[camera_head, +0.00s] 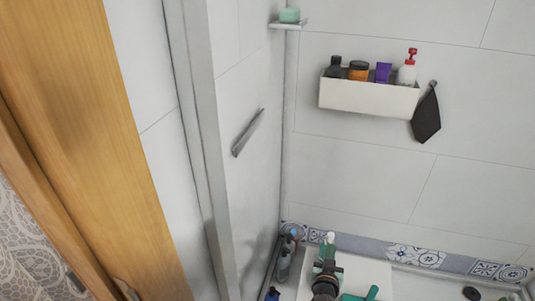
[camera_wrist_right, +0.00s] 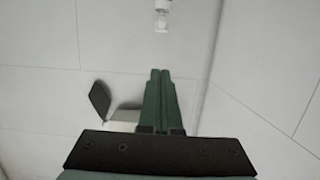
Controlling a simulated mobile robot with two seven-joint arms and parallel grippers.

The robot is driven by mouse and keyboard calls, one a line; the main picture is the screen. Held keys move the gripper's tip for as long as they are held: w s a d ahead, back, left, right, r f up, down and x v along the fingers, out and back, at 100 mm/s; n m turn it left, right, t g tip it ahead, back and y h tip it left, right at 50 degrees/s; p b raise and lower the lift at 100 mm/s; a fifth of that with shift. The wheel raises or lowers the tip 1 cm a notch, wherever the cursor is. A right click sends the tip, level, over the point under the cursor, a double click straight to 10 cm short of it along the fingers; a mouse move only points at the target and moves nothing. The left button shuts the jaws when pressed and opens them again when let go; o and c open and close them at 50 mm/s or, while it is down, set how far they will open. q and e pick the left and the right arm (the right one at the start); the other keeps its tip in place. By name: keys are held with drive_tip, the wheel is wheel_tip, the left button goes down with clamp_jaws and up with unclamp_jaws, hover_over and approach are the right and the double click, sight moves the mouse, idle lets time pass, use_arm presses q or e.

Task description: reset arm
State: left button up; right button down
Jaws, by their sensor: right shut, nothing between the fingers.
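My right gripper (camera_head: 327,252) is low in the head view, in front of a pale flat surface near the tiled border. In the right wrist view its two green fingers (camera_wrist_right: 160,74) lie together, with nothing between them. My left gripper is not in view.
A white wall caddy (camera_head: 368,99) holds a dark jar, an orange jar, a purple tube and a red-topped pump bottle. A dark cloth (camera_head: 427,114) hangs beside it. Bottles (camera_head: 284,262) stand at lower left of the gripper. A wooden door frame (camera_head: 110,150) fills the left side.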

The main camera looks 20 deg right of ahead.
drive_tip(key=s+a+n+t+y+p, duration=0.1)
drive_tip(key=s+a+n+t+y, duration=0.1)
drive_tip(key=s+a+n+y, duration=0.7)
drive_tip(key=s+a+g, duration=0.3)
drive_tip(key=s, duration=0.5)
drive_tip(key=s+a+f+g+y, duration=0.1)
drive_tip(key=s+a+g, duration=0.1)
drive_tip(key=s, duration=0.6)
drive_tip(key=shift+a+f+m+g+p, duration=0.3)
drive_tip(key=shift+a+m+g, duration=0.1)
drive_tip(key=shift+a, duration=0.45)
drive_tip(key=shift+w, duration=0.1)
